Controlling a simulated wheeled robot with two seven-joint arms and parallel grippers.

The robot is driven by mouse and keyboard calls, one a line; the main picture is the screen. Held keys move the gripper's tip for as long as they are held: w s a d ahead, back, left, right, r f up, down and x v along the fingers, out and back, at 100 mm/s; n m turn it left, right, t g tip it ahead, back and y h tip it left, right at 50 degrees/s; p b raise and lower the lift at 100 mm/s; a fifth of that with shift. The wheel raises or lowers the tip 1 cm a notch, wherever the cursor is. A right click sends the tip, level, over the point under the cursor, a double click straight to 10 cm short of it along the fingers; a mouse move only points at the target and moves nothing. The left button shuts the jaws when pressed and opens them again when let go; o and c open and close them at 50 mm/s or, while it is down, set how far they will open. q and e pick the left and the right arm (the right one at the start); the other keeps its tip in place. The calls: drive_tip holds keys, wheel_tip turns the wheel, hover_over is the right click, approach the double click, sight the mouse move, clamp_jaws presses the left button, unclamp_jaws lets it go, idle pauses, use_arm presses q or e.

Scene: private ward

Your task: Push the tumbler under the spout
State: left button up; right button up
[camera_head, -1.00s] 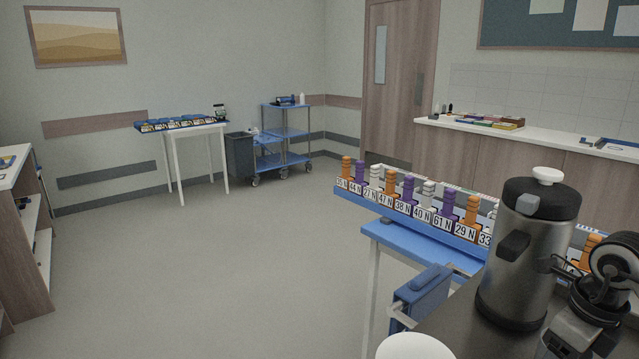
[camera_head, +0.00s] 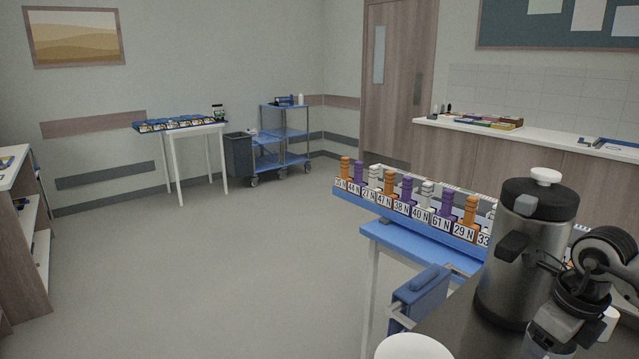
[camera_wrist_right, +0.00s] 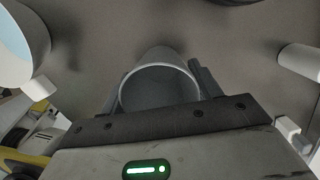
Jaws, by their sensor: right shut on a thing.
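A grey tumbler (camera_wrist_right: 160,86) stands between the two fingers of my right gripper (camera_wrist_right: 158,78) in the right wrist view. The gripper is shut on it, and its open mouth faces the camera. In the head view my right arm comes in at the lower right, and its wrist hides the tumbler. A steel vacuum jug (camera_head: 528,255) with a black top and white knob stands on the dark counter left of my right arm. A dark round edge (camera_wrist_right: 235,2) shows ahead in the wrist view. My left gripper is out of view.
A white cup (camera_wrist_right: 20,48) stands left of the gripper, and a white object (camera_wrist_right: 300,61) lies to the right. A white round thing (camera_head: 413,347) is at the counter's near edge. A blue rack of numbered pegs (camera_head: 410,213) stands behind the jug.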

drive_tip(key=o, duration=1.2)
drive_tip(key=shift+o, duration=0.2)
wheel_tip(320, 180, up, 16)
drive_tip(key=s, duration=0.1)
drive_tip(key=shift+s+d, duration=0.4)
drive_tip(key=shift+f, duration=0.1)
